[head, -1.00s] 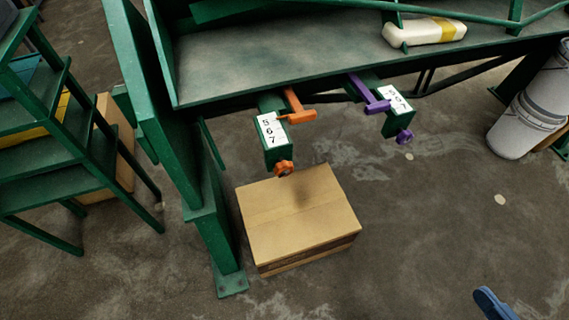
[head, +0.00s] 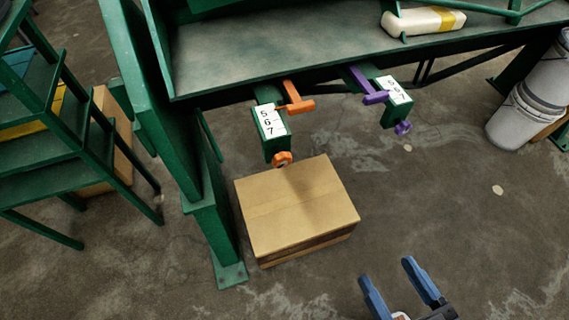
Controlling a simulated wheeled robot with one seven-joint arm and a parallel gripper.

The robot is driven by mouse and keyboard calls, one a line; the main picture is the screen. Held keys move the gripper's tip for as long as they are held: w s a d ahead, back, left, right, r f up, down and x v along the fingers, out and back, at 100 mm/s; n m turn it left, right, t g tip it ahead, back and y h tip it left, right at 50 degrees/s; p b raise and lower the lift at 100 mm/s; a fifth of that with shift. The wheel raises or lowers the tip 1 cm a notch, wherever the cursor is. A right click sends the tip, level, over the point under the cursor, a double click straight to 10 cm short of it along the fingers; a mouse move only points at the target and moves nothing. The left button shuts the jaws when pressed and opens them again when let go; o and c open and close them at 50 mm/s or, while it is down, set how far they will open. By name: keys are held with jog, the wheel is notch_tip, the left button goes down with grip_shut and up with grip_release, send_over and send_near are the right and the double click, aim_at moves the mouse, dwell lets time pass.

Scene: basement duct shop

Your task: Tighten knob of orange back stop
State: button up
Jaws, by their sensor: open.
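The orange back stop (head: 296,105) is a T-shaped bar at the front edge of the green machine, beside a green block with a white number scale (head: 270,121) showing 5, 6 and 7. Its orange knob (head: 282,159) sits at the lower front end of that block, just above the cardboard box in the picture. My gripper (head: 388,274) is at the lower right, with two blue fingers apart and nothing between them. It is well below and right of the orange knob, touching nothing visible.
A purple back stop (head: 375,96) with a purple knob (head: 403,128) is to the right. A cardboard box (head: 297,208) stands on the floor below the orange knob. A green leg (head: 212,225) is at left, a green shelf rack (head: 55,150) further left, buckets (head: 525,115) at right.

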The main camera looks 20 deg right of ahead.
jog(key=w+a+f+t, duration=0.1)
jog(key=w+a+f, duration=0.2)
jog(key=w+f, duration=0.7)
jog(key=t, duration=0.1)
send_near(284, 164)
jog(key=shift+w+a, duration=0.1)
jog(key=shift+w, duration=4.6)
jog(key=shift+c, duration=0.3)
jog(key=c, duration=1)
